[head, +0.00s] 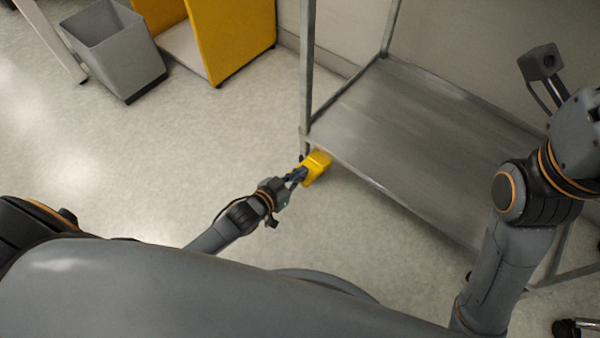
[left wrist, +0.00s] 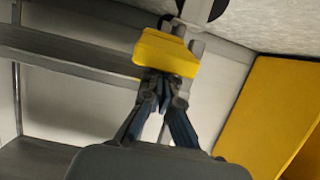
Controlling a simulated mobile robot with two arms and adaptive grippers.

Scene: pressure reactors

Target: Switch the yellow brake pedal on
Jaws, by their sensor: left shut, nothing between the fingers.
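The yellow brake pedal (head: 316,167) sits low at the near left leg of a metal cart, by its caster. My left gripper (head: 302,174) is shut and empty, with its fingertips at the pedal's near left side. In the left wrist view the pedal (left wrist: 167,54) is straight ahead of the fingertips (left wrist: 160,80), which overlap its lower edge and look to be touching or very close to it. The caster wheel (left wrist: 200,8) shows just beyond the pedal. My right arm shows at the right of the head view, but its fingertips are not clearly visible.
The cart's metal lower shelf (head: 430,130) extends right from the pedal, with an upright post (head: 307,70) above it. A grey bin (head: 115,50) and a yellow cabinet (head: 235,35) stand at the back left. The floor left of the cart is clear.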

